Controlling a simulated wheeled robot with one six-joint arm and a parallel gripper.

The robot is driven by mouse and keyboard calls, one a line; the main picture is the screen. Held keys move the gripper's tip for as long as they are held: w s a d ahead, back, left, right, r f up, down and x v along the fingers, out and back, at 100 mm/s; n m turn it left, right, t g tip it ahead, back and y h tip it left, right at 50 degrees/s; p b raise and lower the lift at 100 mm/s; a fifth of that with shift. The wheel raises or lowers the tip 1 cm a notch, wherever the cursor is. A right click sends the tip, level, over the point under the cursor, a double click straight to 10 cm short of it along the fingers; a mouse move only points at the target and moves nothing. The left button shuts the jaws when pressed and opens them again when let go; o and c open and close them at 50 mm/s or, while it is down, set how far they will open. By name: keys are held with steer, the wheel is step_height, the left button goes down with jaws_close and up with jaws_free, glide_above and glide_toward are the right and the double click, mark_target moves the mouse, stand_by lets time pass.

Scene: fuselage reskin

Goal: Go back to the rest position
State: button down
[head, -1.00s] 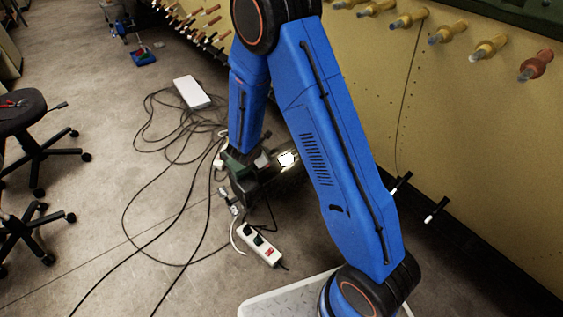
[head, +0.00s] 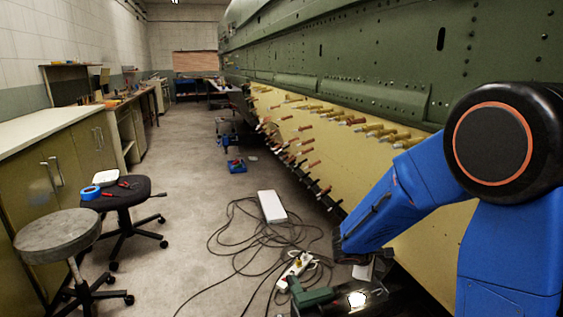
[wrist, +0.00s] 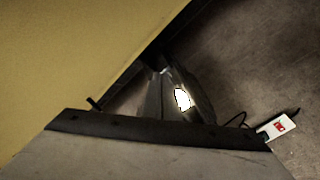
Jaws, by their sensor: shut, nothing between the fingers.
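My blue arm reaches from the right side of the head view toward the middle. At its low end is a dark wrist, with my gripper (head: 358,250) small and dark there, shut and empty. The fingers are hard to make out. It hangs beside the yellow fuselage panel, above the floor near a lit work lamp (head: 357,298). The same lamp shows in the wrist view (wrist: 182,98), in a dark housing. No rest position is marked in either view.
A green drill (head: 311,297), a power strip (head: 295,268), tangled cables and a white box (head: 271,207) lie on the floor. Several pegs stick out of the yellow panel (head: 430,230). A grey stool (head: 57,236) and a black stool (head: 122,192) stand left. The far aisle floor is fairly open.

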steer(key=s+d+r+m+g+y, duration=0.15)
steer(key=s+r+m, duration=0.4)
steer(key=s, duration=0.65)
steer(key=s+d+r+m+y, duration=0.1)
steer(key=s+r+m+y, duration=0.25)
steer(key=s+r, duration=0.6)
steer(key=s+a+m+t+y, duration=0.1)
steer(key=s+a, duration=0.4)
steer(key=s, duration=0.6)
steer(key=shift+s+a+r+m+y, duration=0.2)
steer(key=shift+s+a+m+y, duration=0.15)
steer(key=shift+m+y, duration=0.55)
